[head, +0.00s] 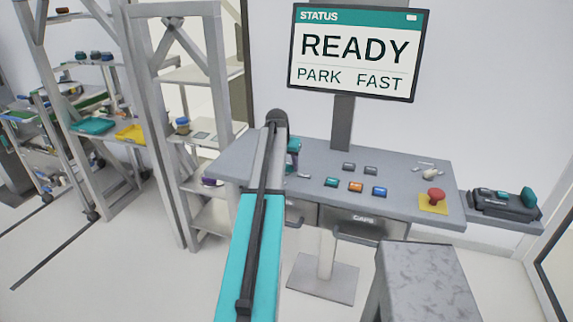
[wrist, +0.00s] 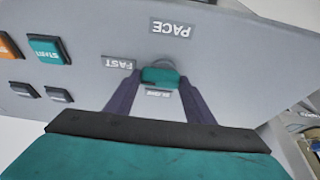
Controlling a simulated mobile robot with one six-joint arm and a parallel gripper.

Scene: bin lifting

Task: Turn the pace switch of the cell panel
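The pace switch (wrist: 162,75) is a small teal knob on a grey round base, seen in the wrist view on the sloping grey cell panel (head: 405,188). Its PACE label (wrist: 170,28) appears upside down, with a FAST label (wrist: 119,64) to the left and a partly covered SLOW label just below the knob. My gripper (wrist: 160,80) has its two dark purple fingers on either side of the knob, with no clear gap showing. In the head view the gripper is mostly behind my arm at the panel's left part, and the switch is hidden.
The status screen (head: 352,50) reads READY, PARK, FAST. START (wrist: 48,50) and other buttons lie beside the switch. A red stop button (head: 435,195) is at the panel's right. Shelving (head: 195,130) stands left, and a grey block (head: 430,285) is in front.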

